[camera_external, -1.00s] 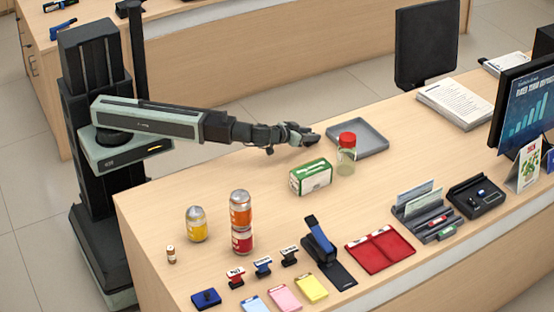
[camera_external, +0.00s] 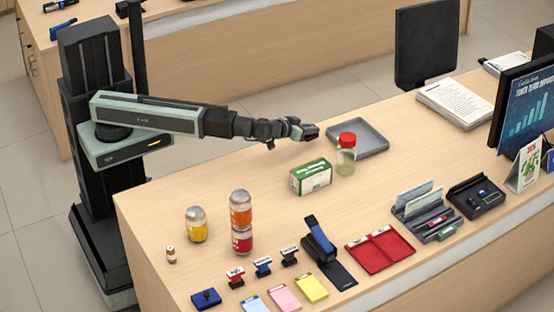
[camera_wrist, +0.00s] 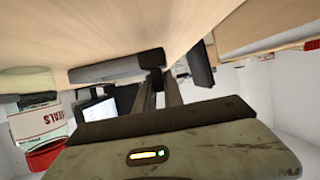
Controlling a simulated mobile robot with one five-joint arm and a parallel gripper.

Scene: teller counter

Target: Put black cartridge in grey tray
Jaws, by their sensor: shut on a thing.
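The grey tray (camera_external: 372,146) lies flat on the counter, beyond the red-lidded jar, and its inside looks empty in the outside view. In the wrist view the picture is upside down and the tray (camera_wrist: 105,70) shows ahead, left of the fingers. My gripper (camera_external: 306,132) hovers above the counter just left of the tray, apart from it. It is shut on the small black cartridge (camera_external: 312,132). In the wrist view the dark cartridge (camera_wrist: 152,58) shows at the tips of my gripper (camera_wrist: 158,78). The fingers hide part of it.
The jar (camera_external: 346,158) and a green-white box (camera_external: 311,177) stand in front of the tray. Stacked cans (camera_external: 241,220), stamps and a red folder (camera_external: 380,249) lie nearer the front. A paper stack (camera_external: 456,104) is right of the tray. The counter behind the gripper is clear.

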